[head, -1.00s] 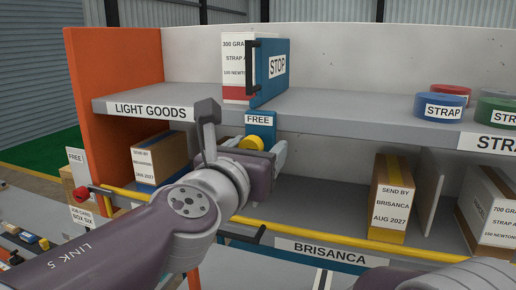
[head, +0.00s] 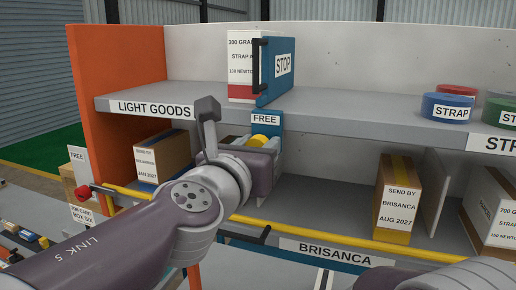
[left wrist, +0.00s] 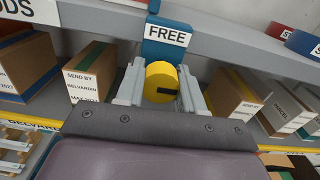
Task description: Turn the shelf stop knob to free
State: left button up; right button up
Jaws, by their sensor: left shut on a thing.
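The yellow shelf stop knob (left wrist: 160,82) is on a blue plate (left wrist: 165,38) labelled FREE, at the shelf's front edge. A short black mark shows on its face, lying roughly level and right of centre in the left wrist view. My left gripper (left wrist: 161,86) is shut on the knob, one grey finger on each side. In the head view the knob (head: 259,140) shows above my gripper, which hides its lower part. A blue panel marked STOP (head: 283,65) with a black handle stands upright on the shelf above. My right gripper is out of view.
The grey upper shelf (head: 340,112) runs behind and above my gripper. Cartons stand below it, one at left (head: 163,158) and one marked BRISANCA (head: 397,198). A yellow rail (head: 330,238) crosses in front. Strap rolls (head: 447,107) lie at right.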

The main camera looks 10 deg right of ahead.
pick_arm(q)
jog(key=n+b, duration=0.1)
jog(key=n, duration=0.2)
jog(key=shift+f, duration=0.2)
jog(key=n+b, duration=0.2)
jog(key=n, duration=0.4)
jog(key=shift+d, duration=0.1)
jog(key=n+b, duration=0.1)
jog(key=n, duration=0.3)
jog(key=shift+b, duration=0.3)
jog(key=shift+n+b, duration=0.7)
jog(key=shift+n, duration=1.5)
jog(key=o, duration=1)
jog(key=shift+s+r, duration=0.1)
jog(key=shift+o, duration=0.2)
jog(key=shift+r, duration=0.1)
jog(key=shift+s, duration=0.1)
